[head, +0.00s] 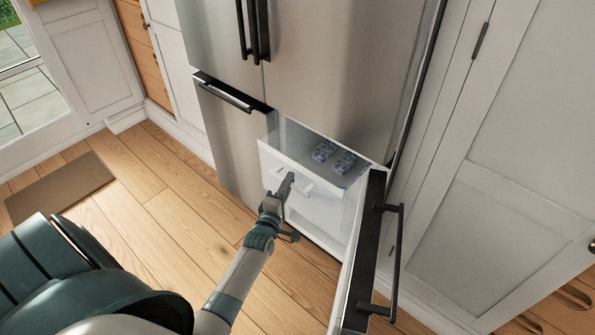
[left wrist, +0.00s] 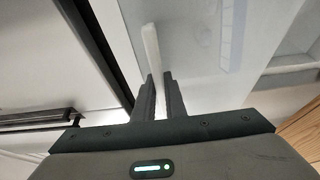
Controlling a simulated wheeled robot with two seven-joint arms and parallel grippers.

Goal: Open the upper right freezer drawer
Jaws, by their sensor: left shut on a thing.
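The right freezer door (head: 362,260) stands open. Behind it, the white upper right freezer drawer (head: 325,208) juts partway out of the fridge, and blue-and-white packs (head: 324,151) show inside through its open top. My left gripper (head: 287,182) is at the drawer front, shut on its white handle (head: 308,189); the handle's ends show on both sides of the fingers. In the left wrist view, the two dark fingers (left wrist: 159,96) close around the pale handle (left wrist: 150,45). My right gripper is not in view.
The open freezer door with its black bar handle (head: 398,262) stands just right of the drawer and my left arm. The left freezer door (head: 232,140) is closed. White cabinets (head: 510,190) flank the fridge. The wooden floor (head: 190,235) in front is clear, with a brown mat (head: 60,188) at left.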

